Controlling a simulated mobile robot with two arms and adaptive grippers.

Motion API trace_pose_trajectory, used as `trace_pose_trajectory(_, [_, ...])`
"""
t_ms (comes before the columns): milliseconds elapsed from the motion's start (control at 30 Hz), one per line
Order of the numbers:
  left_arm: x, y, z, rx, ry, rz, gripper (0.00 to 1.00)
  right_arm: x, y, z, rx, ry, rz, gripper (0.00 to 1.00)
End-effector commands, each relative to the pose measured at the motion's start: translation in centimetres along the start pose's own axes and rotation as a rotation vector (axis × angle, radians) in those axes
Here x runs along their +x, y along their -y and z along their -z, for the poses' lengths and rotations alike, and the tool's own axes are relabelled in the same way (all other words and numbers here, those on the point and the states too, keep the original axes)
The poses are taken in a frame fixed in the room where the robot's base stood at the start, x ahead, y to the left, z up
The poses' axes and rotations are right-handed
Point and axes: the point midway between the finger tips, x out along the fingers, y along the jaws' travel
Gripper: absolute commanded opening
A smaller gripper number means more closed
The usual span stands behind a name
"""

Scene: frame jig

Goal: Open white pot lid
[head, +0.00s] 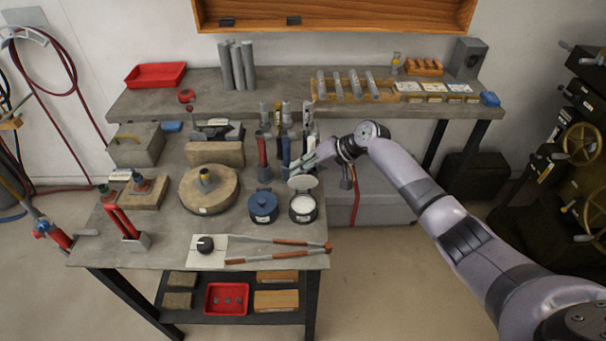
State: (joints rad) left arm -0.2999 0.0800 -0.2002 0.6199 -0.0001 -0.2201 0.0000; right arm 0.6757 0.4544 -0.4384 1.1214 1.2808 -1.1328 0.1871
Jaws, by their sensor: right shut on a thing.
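The white pot (302,215) stands near the right edge of the workbench and looks dark on the outside, with a pale interior showing. Its pale round lid (303,183) is raised off the opening and tilted up at the pot's back side. My right gripper (298,170) reaches in from the right, just behind and above the lid. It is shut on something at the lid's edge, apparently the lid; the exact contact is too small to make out. My left gripper is not in view.
A blue lidded pot (263,206) stands close on the left. Upright tools (285,132) crowd the space behind my right gripper. A round wooden block (208,189) sits farther left. Long wooden-handled tools (275,253) lie along the bench front.

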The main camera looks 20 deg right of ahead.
Motion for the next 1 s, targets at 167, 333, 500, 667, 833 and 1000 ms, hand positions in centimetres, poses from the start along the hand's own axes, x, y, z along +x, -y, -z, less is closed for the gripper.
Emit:
trace_pose_trajectory(167, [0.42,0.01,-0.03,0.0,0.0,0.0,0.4,0.19,-0.17,0.33,0.046,0.044,0.0,0.0])
trace_pose_trajectory(333, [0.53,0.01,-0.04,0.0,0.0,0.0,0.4,0.26,-0.2,0.4,0.066,0.065,0.0,0.0])
trace_pose_trajectory(500, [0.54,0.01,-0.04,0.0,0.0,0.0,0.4,0.26,-0.24,0.39,0.072,0.072,0.0,0.0])
trace_pose_trajectory(667, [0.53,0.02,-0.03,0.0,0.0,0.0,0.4,0.26,-0.25,0.39,0.072,0.071,0.0,0.0])
trace_pose_trajectory(833, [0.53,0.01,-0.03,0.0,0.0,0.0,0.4,0.26,-0.25,0.39,0.071,0.071,-0.001,0.23])
trace_pose_trajectory(1000, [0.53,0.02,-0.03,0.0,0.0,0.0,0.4,0.25,-0.25,0.39,0.071,0.071,-0.001,0.35])
